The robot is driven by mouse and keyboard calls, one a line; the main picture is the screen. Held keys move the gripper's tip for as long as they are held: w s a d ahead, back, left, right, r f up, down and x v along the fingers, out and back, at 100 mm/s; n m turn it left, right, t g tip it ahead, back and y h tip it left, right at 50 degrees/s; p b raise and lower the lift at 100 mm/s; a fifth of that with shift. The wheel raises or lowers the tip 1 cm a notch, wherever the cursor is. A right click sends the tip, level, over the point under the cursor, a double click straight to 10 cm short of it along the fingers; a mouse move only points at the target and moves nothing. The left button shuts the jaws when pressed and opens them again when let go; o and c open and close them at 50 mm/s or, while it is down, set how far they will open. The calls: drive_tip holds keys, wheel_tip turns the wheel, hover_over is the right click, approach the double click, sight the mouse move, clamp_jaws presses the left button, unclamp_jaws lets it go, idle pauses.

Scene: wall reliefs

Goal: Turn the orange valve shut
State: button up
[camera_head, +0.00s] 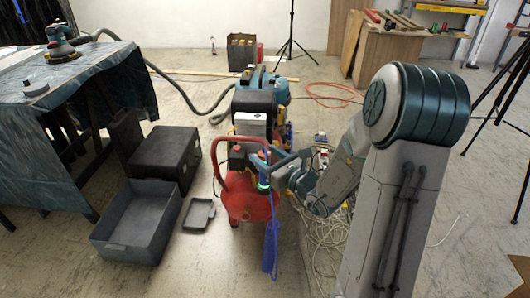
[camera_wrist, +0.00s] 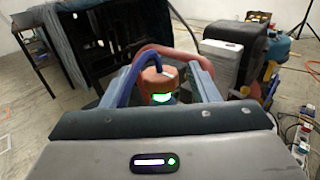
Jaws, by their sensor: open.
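The orange valve (camera_wrist: 154,82) shows in the wrist view as a rounded orange-red cap with a white mark, above a bright green band. It stands between the two spread fingers of my gripper (camera_wrist: 162,76), with gaps at its sides. A blue hose (camera_wrist: 128,84) arches up in front of it on the left. In the head view my gripper (camera_head: 268,164) is at the top of a red tank (camera_head: 247,203) with a curved red handle. The valve is too small and too covered by my fingers to make out clearly there. I cannot tell whether the fingers touch it.
A black machine (camera_head: 254,101) stands close behind the red tank. Left of it are a grey open bin (camera_head: 125,245), a black case (camera_head: 165,155) and a draped table (camera_head: 85,75). Loose cables (camera_head: 322,235) lie on the floor to the right. A blue coil hangs before the tank.

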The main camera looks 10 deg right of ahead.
drive_tip(key=shift+w+a, duration=0.35)
drive_tip(key=shift+w, duration=0.3)
drive_tip(key=c, duration=1)
drive_tip(key=shift+o, duration=0.2)
drive_tip(key=shift+d, duration=0.1)
